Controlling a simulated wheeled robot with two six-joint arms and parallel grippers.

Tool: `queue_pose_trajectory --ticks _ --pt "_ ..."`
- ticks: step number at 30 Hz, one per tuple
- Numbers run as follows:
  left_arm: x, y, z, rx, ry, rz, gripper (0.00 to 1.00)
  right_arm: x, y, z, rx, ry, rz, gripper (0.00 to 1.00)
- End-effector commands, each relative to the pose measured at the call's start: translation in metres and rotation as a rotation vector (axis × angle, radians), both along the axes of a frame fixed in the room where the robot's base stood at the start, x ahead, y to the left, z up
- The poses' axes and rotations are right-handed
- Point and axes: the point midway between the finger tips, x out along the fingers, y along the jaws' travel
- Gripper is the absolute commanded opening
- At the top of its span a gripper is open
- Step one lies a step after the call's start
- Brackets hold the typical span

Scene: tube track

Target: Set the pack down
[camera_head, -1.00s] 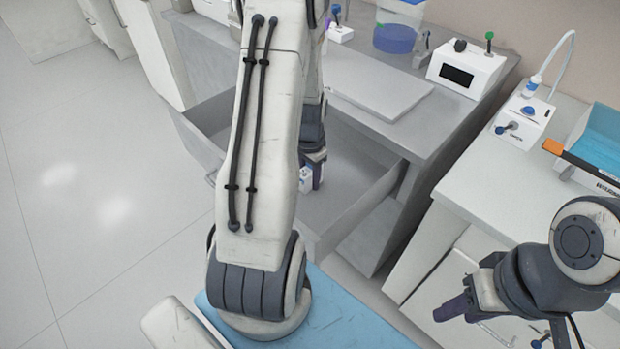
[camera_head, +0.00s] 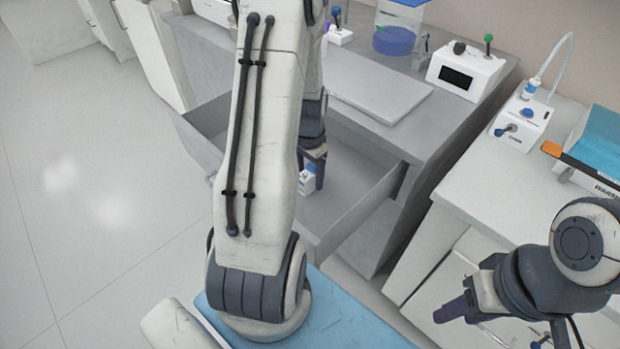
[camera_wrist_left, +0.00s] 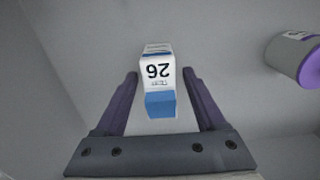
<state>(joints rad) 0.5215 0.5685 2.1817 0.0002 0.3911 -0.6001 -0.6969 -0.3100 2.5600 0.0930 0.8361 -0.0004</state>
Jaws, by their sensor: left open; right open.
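The pack (camera_wrist_left: 158,78) is a small white and blue box marked "26". In the left wrist view it stands between the fingers of my left gripper (camera_wrist_left: 160,90), with a gap on each side. My left gripper is open. In the head view the pack (camera_head: 306,182) shows as a small white and blue patch inside the open drawer (camera_head: 345,205), and my left gripper (camera_head: 312,172) is at it, partly hidden by my own arm. My right gripper (camera_head: 462,312) is open and empty at the lower right, away from the drawer.
Drawer walls surround my left gripper. The grey bench (camera_head: 440,115) above holds a flat plate (camera_head: 380,85), a white device (camera_head: 466,70) and a blue-filled container (camera_head: 396,35). A white counter (camera_head: 490,185) stands at right.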

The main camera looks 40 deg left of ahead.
Motion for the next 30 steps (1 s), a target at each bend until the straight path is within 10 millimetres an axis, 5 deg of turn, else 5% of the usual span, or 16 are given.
queue_pose_trajectory --ticks 12,23,26,30 --pt "0.001 0.000 0.086 0.002 -0.003 0.000 0.72 0.000 0.000 0.016 0.000 0.000 0.000 0.45" --pt "0.000 -0.002 0.100 0.000 0.000 -0.003 0.72 0.000 0.000 0.017 0.000 0.000 0.000 0.45" --pt "0.005 -0.021 0.106 0.000 -0.005 -0.030 0.72 0.000 0.000 0.017 0.000 0.000 0.000 0.45" --pt "0.008 -0.091 0.128 -0.006 -0.020 -0.124 0.72 0.000 0.000 0.017 0.000 0.000 0.000 0.45"
